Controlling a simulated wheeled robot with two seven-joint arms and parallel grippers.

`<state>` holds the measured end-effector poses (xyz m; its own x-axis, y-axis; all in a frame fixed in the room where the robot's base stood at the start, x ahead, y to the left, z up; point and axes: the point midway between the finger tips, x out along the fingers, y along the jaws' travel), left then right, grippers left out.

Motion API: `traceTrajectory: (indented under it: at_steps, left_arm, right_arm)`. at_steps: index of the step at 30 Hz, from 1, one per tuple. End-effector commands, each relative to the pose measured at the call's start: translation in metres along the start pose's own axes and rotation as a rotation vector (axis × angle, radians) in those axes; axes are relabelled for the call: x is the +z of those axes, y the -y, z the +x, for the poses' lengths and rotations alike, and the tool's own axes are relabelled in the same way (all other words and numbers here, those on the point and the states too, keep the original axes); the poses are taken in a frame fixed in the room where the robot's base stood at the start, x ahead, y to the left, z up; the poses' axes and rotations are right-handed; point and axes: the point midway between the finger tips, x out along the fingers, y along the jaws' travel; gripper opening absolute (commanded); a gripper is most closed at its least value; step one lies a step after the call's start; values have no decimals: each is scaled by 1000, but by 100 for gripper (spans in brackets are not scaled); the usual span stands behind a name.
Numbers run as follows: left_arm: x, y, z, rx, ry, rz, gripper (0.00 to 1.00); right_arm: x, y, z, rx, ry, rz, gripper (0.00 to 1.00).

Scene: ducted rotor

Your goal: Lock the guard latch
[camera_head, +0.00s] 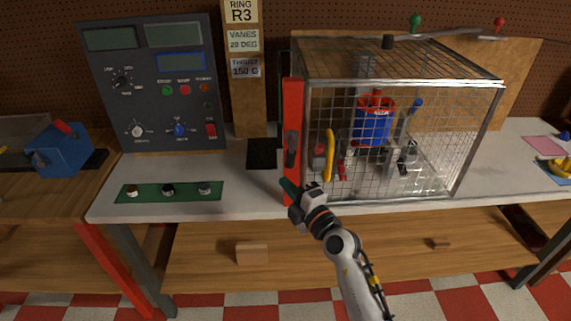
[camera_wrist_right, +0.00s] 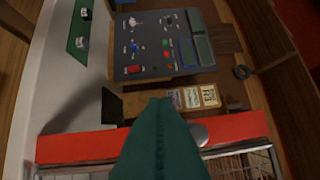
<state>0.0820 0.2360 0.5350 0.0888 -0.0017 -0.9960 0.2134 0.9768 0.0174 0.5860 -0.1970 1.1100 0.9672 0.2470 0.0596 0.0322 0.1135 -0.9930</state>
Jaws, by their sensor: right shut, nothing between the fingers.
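The mesh guard cage (camera_head: 470,110) stands on the bench with its front panel down. A red upright (camera_head: 293,100) runs along its front left edge and carries a dark latch plate (camera_head: 292,148); whether it is locked is too small to tell. My right gripper (camera_head: 289,187), with green fingers, is shut and empty at the lower part of the red upright, below the latch plate. In the right wrist view the shut fingers (camera_wrist_right: 160,140) cover the middle of the red bar (camera_wrist_right: 75,146). A grey rounded piece (camera_wrist_right: 199,133) shows beside them. My left gripper is out of view.
A blue and red rotor unit (camera_head: 374,122) and a yellow handle (camera_head: 329,155) show at the cage. A control panel (camera_head: 150,105) stands at the back left. A green strip with knobs (camera_head: 168,191) lies before it. A black pad (camera_head: 261,154) lies left of the cage.

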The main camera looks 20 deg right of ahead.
Motion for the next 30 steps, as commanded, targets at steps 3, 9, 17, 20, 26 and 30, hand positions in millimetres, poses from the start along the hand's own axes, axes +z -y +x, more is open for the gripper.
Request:
traceTrajectory:
  at_steps: [3,9,17,20,26,30]
  left_arm:
    - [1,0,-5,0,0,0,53]
    - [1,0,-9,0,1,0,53]
    - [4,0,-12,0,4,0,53]
    - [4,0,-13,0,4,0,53]
    - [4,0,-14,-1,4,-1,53]
    - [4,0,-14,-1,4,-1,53]
  right_arm:
    - [0,2,25,-1,1,-4,0]
    - [0,2,69,0,2,-5,0]
    - [-24,0,75,3,-1,-9,0]
    - [-32,0,73,2,-1,-6,0]
    - [-38,0,70,1,-1,-1,0]
    - [-38,0,70,1,-1,0,0]
